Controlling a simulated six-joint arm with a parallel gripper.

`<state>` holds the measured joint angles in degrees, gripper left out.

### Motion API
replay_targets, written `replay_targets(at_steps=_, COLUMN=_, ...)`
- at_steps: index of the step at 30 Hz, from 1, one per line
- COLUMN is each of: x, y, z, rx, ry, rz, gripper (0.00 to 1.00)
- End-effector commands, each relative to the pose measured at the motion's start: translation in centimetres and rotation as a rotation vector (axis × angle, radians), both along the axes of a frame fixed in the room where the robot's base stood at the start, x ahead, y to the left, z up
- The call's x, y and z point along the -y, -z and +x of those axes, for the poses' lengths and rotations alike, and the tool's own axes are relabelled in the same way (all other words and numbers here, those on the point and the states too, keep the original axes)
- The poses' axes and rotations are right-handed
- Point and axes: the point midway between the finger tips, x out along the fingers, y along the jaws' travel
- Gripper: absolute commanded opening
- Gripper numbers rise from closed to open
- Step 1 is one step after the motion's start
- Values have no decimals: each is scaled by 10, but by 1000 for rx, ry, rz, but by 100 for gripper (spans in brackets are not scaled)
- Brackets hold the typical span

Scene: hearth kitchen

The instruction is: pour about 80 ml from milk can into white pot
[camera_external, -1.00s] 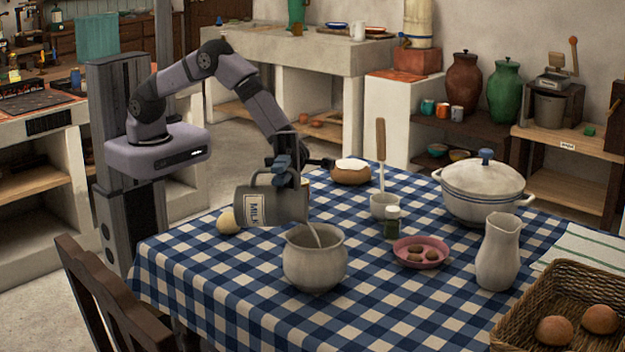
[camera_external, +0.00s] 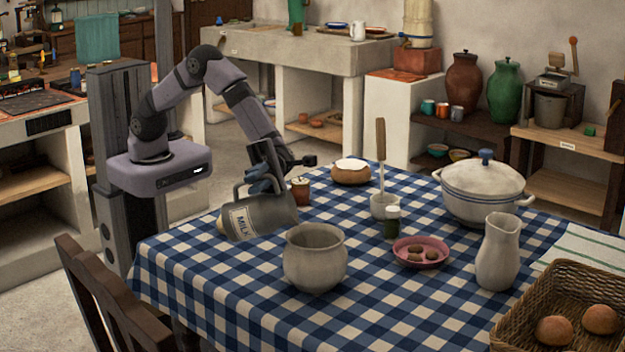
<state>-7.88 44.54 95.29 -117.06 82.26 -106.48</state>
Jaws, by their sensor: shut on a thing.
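The grey milk can (camera_external: 262,217), labelled MILK, is held in the air above the checked table, left of the white pot. It leans to the right, with its mouth end a little higher than its base end. My gripper (camera_external: 263,182) is shut on the milk can at its upper side. The white pot (camera_external: 315,262) is a pale round open pot standing upright on the cloth. No stream of milk shows; the levels inside both are hidden.
A small brown jar (camera_external: 300,191) stands behind the can. Right of the pot are a green shaker (camera_external: 392,224), a pink dish (camera_external: 421,259), a white pitcher (camera_external: 498,254) and a lidded tureen (camera_external: 483,194). The cloth (camera_external: 215,292) in front of the can is clear.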

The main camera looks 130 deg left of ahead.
Motion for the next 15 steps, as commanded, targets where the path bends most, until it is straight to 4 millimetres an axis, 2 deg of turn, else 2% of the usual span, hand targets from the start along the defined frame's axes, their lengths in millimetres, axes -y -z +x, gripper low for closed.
replay_targets(at_steps=4, x=1, y=0, z=-1, rx=17, ry=0, rz=11, gripper=0)
replay_targets(at_steps=12, x=10, y=14, z=-12, rx=124, ry=1, rz=93, gripper=0)
replay_targets(at_steps=15, x=12, y=11, z=-15, rx=160, ry=0, rz=120, gripper=0)
